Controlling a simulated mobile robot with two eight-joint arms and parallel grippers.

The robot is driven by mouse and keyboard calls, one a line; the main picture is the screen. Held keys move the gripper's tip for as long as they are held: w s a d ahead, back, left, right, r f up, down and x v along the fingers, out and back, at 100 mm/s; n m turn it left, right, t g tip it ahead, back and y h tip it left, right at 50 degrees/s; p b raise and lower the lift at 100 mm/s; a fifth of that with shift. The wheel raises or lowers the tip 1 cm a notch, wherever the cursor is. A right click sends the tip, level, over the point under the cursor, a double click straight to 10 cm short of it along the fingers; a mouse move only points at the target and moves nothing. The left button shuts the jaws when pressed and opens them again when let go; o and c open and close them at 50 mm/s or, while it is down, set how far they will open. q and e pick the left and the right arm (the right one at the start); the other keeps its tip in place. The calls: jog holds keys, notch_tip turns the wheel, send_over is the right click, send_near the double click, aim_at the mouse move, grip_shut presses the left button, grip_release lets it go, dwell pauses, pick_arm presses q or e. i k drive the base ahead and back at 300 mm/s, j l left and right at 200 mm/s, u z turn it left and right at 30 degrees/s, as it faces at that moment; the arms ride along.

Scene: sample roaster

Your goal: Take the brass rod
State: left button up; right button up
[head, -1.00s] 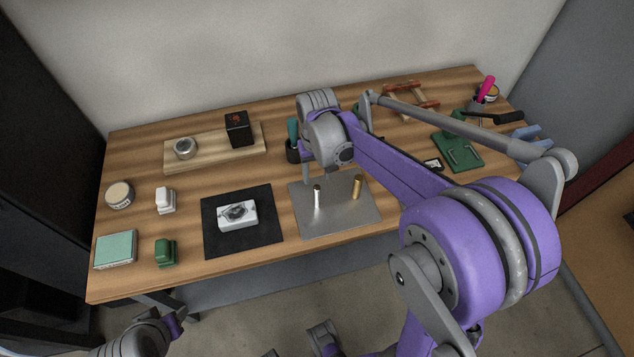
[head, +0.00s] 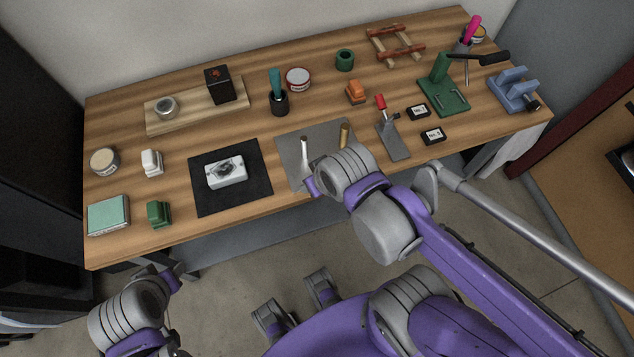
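The brass rod (head: 344,133) stands upright on a grey metal plate (head: 288,150) near the front of the table. My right arm reaches in from the right. Its gripper (head: 311,187) is at the plate's front edge, just in front of and below the two rods, and is mostly hidden by its own wrist. I cannot see its fingertips or whether it holds anything. It looks apart from the brass rod. My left gripper (head: 168,283) is low at the left, off the table, with its fingers unclear.
Left of the plate, a black mat (head: 203,199) bears a white device (head: 227,171). A dark cup (head: 279,103) and an orange block (head: 356,93) stand behind. Bare wood lies between them.

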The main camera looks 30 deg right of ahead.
aim_at(345, 128)
jog(key=z, duration=1.45)
jog(key=i+l+u, duration=0.15)
jog(key=u, duration=0.35)
jog(key=i+l+u, duration=0.1)
jog(key=u, duration=0.35)
jog(key=l+u, duration=0.35)
jog(key=u, duration=0.15)
